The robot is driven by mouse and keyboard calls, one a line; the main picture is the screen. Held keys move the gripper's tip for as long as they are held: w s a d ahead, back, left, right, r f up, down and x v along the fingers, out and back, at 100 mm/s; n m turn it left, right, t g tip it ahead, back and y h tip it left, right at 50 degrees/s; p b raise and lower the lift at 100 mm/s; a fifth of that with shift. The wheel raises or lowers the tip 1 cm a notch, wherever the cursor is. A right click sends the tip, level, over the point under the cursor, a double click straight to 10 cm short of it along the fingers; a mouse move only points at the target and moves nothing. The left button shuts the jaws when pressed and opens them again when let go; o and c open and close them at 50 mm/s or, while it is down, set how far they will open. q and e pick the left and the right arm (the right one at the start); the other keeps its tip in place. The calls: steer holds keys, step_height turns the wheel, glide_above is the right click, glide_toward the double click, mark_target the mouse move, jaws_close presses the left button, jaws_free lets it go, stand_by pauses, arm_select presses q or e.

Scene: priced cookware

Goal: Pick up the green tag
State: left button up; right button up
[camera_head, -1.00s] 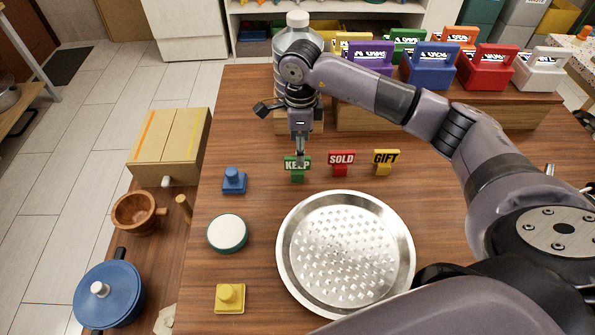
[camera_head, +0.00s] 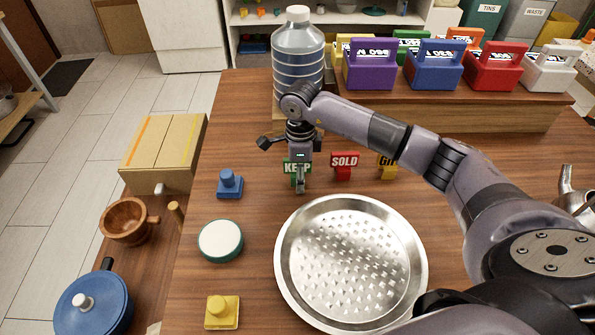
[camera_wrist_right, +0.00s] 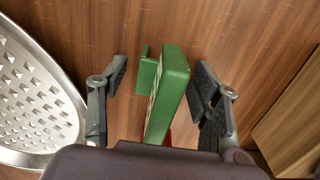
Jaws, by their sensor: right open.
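The green tag, marked KEEP (camera_head: 291,167), stands on the wooden table behind the perforated metal pan. My right gripper (camera_head: 300,180) is at the tag and partly covers it in the head view. In the right wrist view the green tag (camera_wrist_right: 165,92) stands between the two spread fingers of my right gripper (camera_wrist_right: 160,85), with a gap on each side. The gripper is open. My left gripper is not in view.
The red SOLD tag (camera_head: 344,164) and yellow GIFT tag (camera_head: 388,168) stand to the right. The metal pan (camera_head: 350,262) lies in front. A large bottle (camera_head: 298,60) and a wooden riser (camera_head: 450,112) with coloured caddies are behind. A blue knobbed piece (camera_head: 230,184) is to the left.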

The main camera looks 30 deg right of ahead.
steer(key=shift+r, duration=0.1)
steer(key=c, duration=1.1)
steer(key=shift+r, duration=0.15)
